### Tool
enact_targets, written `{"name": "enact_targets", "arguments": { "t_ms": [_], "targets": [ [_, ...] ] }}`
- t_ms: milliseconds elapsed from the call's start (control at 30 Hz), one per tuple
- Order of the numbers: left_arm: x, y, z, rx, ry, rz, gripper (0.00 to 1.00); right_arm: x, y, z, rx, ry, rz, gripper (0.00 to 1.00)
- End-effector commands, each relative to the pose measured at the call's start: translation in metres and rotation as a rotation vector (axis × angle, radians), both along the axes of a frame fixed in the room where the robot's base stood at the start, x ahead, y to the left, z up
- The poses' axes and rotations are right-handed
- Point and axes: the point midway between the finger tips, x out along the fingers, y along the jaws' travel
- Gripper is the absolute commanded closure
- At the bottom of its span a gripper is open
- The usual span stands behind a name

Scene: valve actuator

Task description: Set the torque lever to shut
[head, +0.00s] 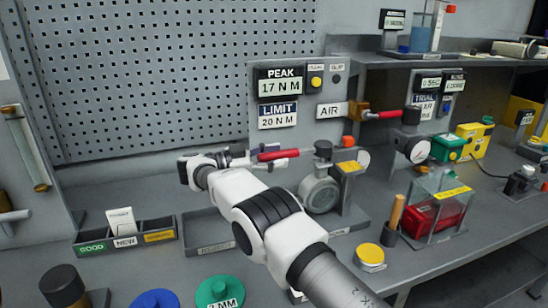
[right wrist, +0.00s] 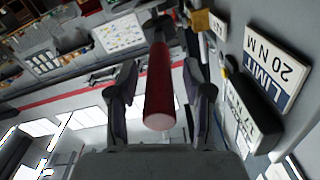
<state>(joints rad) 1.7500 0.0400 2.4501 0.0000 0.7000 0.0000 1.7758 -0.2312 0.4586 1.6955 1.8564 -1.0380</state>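The torque lever's red handle (head: 279,154) points left from the dark hub (head: 323,149) on top of the grey round valve body (head: 319,192) in the head view. My right gripper (head: 250,157) is at the handle's outer end. In the right wrist view the red handle (right wrist: 159,88) lies between the two dark fingers of my right gripper (right wrist: 163,95), with a visible gap on each side. The fingers are open around it. My right forearm hides part of the bench and the valve's lower left. My left gripper is not in view.
A panel behind the lever reads PEAK 17 N M (head: 280,82) and LIMIT 20 N M (head: 278,114). A second red handle (head: 383,115) sits right of the AIR label (head: 331,110). A gauge (head: 417,150) and clear box (head: 436,209) stand right; a parts tray (head: 126,239) stands left.

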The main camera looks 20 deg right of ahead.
Motion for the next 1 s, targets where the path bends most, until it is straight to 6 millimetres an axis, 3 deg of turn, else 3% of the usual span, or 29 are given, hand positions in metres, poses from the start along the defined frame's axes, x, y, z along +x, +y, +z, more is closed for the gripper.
{"name": "enact_targets", "arguments": {
  "t_ms": [267, 700, 1000],
  "targets": [
    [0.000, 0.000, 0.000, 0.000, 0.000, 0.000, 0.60, 0.000, 0.000, 0.003, 0.001, 0.001, 0.000, 0.50],
    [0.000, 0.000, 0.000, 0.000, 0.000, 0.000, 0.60, 0.000, -0.001, 0.088, 0.002, -0.003, 0.000, 0.50],
    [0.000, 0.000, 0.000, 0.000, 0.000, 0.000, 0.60, 0.000, -0.001, 0.100, 0.001, 0.001, -0.001, 0.50]
  ]
}}
